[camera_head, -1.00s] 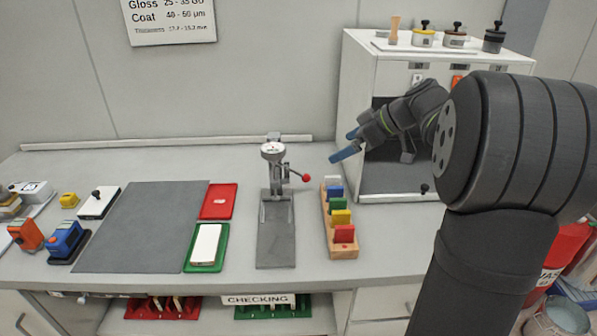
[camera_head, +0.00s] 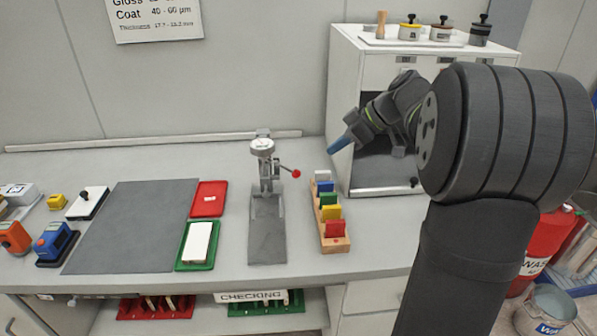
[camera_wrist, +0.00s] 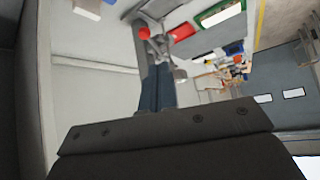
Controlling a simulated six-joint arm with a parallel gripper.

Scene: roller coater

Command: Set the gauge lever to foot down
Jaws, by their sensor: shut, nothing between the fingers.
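The thickness gauge (camera_head: 264,165) stands on the bench, a grey post with a round dial on top and a flat grey plate in front. Its lever ends in a red ball (camera_head: 296,173) and sticks out to the right, sloping slightly down. My gripper (camera_head: 331,151) has blue fingers, shut and empty, to the right of the red ball and a little higher in the picture, apart from it. In the wrist view the shut fingers (camera_wrist: 157,72) point towards the gauge, with the red ball (camera_wrist: 144,33) beyond their tips. The gauge's foot is too small to judge.
A wooden rack (camera_head: 335,243) of coloured blocks stands right of the gauge plate. A white cabinet (camera_head: 342,75) with an open dark bay is behind my gripper. A red tray (camera_head: 208,190) and a green tray (camera_head: 183,264) lie left of the gauge, beside a grey mat (camera_head: 130,230).

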